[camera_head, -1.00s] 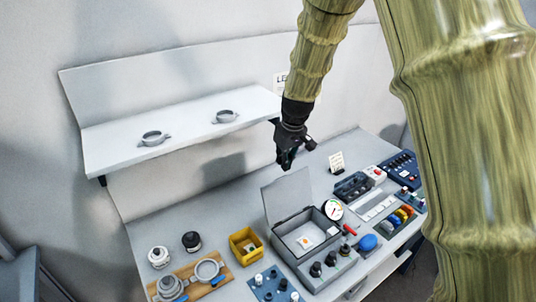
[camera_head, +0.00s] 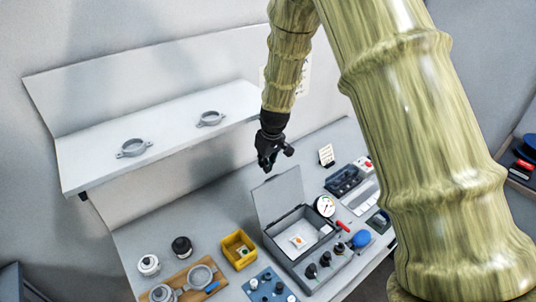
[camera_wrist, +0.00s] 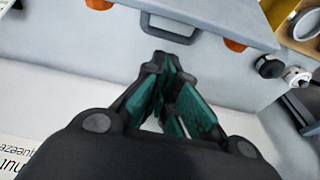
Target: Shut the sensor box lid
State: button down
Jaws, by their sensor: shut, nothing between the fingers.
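The grey sensor box (camera_head: 329,261) stands open on the bench in the head view, with a small white item with an orange mark inside. Its lid (camera_head: 279,197) stands raised at the back of the box. My gripper (camera_head: 266,167) is shut and empty, pointing down near the raised lid's upper edge. In the wrist view the closed fingertips (camera_wrist: 165,62) are just below a grey panel with a handle (camera_wrist: 170,28) and orange tabs, which looks like the lid. I cannot tell whether they touch it.
A yellow bin (camera_head: 239,264), white and black round parts, and a wooden board with ring clamps lie left of the box. A gauge (camera_head: 324,206), a blue item and dark trays lie right. A shelf (camera_head: 170,130) with two rings is at the left wall.

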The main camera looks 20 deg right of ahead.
jog(key=shift+s+a+f+t, duration=0.1)
jog(key=shift+s+f+t, duration=0.05)
jog(key=shift+f, duration=0.5)
jog(key=shift+s+f+t, duration=0.1)
jog(key=shift+f+t, duration=0.05)
jog(key=shift+f, duration=0.45)
jog(key=shift+s+r+t+b, duration=0.3)
jog(key=shift+s+b, duration=0.1)
jog(key=shift+b, duration=0.35)
